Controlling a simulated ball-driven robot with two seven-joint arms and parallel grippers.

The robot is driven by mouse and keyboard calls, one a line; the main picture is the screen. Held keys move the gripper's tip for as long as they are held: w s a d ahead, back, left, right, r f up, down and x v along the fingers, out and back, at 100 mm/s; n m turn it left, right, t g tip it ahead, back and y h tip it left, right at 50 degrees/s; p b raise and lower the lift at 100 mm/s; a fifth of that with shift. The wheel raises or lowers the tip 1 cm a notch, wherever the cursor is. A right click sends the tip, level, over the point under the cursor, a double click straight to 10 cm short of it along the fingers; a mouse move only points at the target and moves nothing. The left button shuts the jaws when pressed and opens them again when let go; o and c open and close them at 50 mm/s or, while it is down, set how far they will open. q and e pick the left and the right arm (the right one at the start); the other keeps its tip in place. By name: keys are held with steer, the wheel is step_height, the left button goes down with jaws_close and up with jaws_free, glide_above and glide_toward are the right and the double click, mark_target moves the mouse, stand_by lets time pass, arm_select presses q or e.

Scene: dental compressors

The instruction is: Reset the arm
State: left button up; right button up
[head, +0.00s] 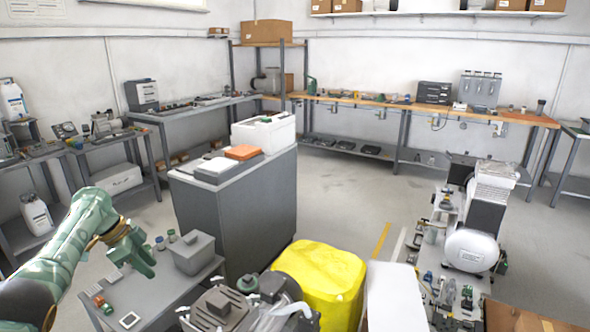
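My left arm comes in from the lower left corner in the head view. No held object can be made out. My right arm and gripper are not in view.
A grey box (194,253) and small parts stand on the table near my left gripper. A grey cabinet (240,212) stands behind. Open floor (350,205) lies beyond.

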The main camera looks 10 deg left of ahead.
arm_select(q)
steer(key=w+a+f+n+t+y, duration=0.3)
steer(key=w+n+t, duration=0.1)
steer(key=w+n, duration=0.25)
step_height(320, 180, down, 11)
steer(key=s+d+n+y, duration=0.1)
steer(key=s+n+y, duration=0.2)
steer(key=s+d+f, duration=0.4)
steer(key=s+f, duration=0.4)
steer(key=f, duration=0.3)
steer(key=s+d+f, duration=0.4)
steer(key=s+f, duration=0.4)
steer(key=f, duration=0.2)
steer(key=s+d+f+g, duration=0.1)
steer(key=s+d+f, duration=0.25)
steer(key=s, duration=0.55)
steer(key=s+d+f+g+h, duration=0.1)
steer(key=s+d+f, duration=0.1)
steer(key=s+f, duration=0.5)
steer(key=s+d+f, duration=0.2)
steer(key=s+d, duration=0.1)
steer(key=s, duration=0.7)
steer(key=s+d+g, duration=0.2)
steer(key=s, duration=1)
steer(key=s+d+f+g, duration=0.1)
steer(key=s+d+g, duration=0.1)
steer(key=s, duration=1)
steer(key=shift+d+f+m+h, duration=0.15)
steer(key=shift+f+m+h, duration=0.15)
steer(key=shift+m+h, duration=0.15)
